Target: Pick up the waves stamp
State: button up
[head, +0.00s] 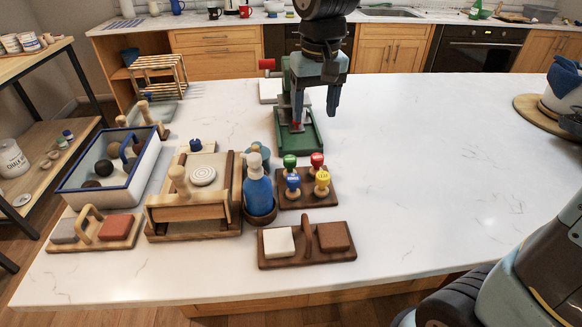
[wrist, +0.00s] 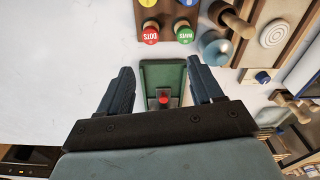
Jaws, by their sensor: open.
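The waves stamp (wrist: 185,34) has a round green top with white lettering. In the head view it is the green-topped stamp (head: 290,160) at the back left of a small wooden stand (head: 288,201). A red dots stamp (head: 317,159) stands beside it, with a blue stamp (head: 293,182) and a yellow stamp (head: 322,180) in front. My gripper (head: 315,110) is open and empty, above the green device behind the stand. In the wrist view, my gripper's fingers (wrist: 160,66) are spread, with the waves stamp beyond the right finger's tip.
The green device (head: 308,143) lies behind the stamp stand. A blue bottle (head: 259,192) stands close left of the stand, and a wooden holder with two blocks (head: 307,260) lies in front. A wooden press (head: 193,214) and a blue-rimmed tray (head: 72,190) are farther left.

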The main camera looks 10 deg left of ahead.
send_over(290, 158)
notch_tip(290, 158, down, 2)
jog(key=shift+n+g, duration=0.4)
notch_tip(290, 158, down, 14)
jog(key=shift+f, duration=0.1)
jog(key=c, duration=1.2)
jog(key=shift+o, duration=0.2)
